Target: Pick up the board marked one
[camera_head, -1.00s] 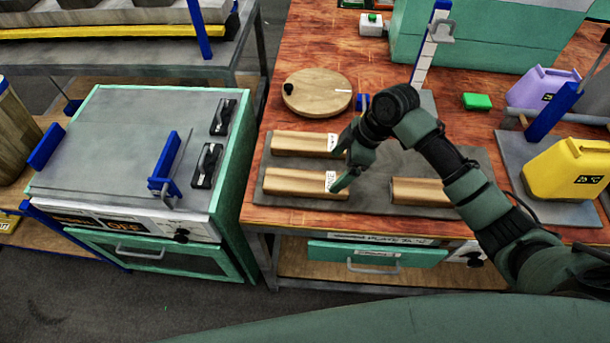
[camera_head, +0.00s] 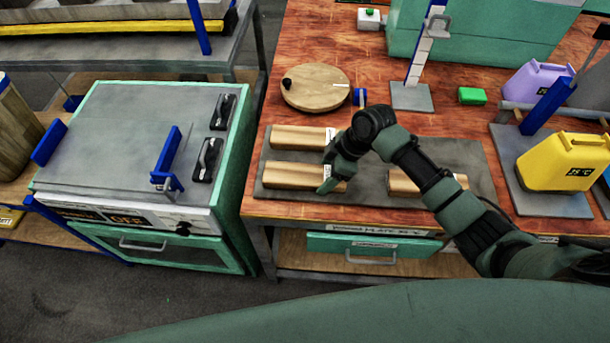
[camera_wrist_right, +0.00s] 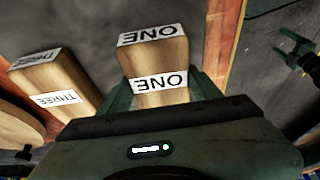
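The board marked ONE (camera_head: 296,176) lies on the grey plate, the front one of two wooden boards at its left. The right wrist view shows its ONE labels and wood body (camera_wrist_right: 156,57). My right gripper (camera_head: 330,180) is at this board's right end. In the right wrist view its green fingers (camera_wrist_right: 160,92) stand on either side of the board, apart from each other; contact is unclear. The board marked THREE (camera_wrist_right: 65,85) lies beside it, behind it in the head view (camera_head: 300,138). What looks like my left gripper (camera_wrist_right: 292,48) shows small, fingers spread, at the right wrist view's right edge.
Another board (camera_head: 402,182) lies on the right of the grey plate (camera_head: 350,205), partly behind my arm. A round wooden disc (camera_head: 315,90) is behind. A yellow canister (camera_head: 565,163) stands at right. A press (camera_head: 125,150) stands left across a gap.

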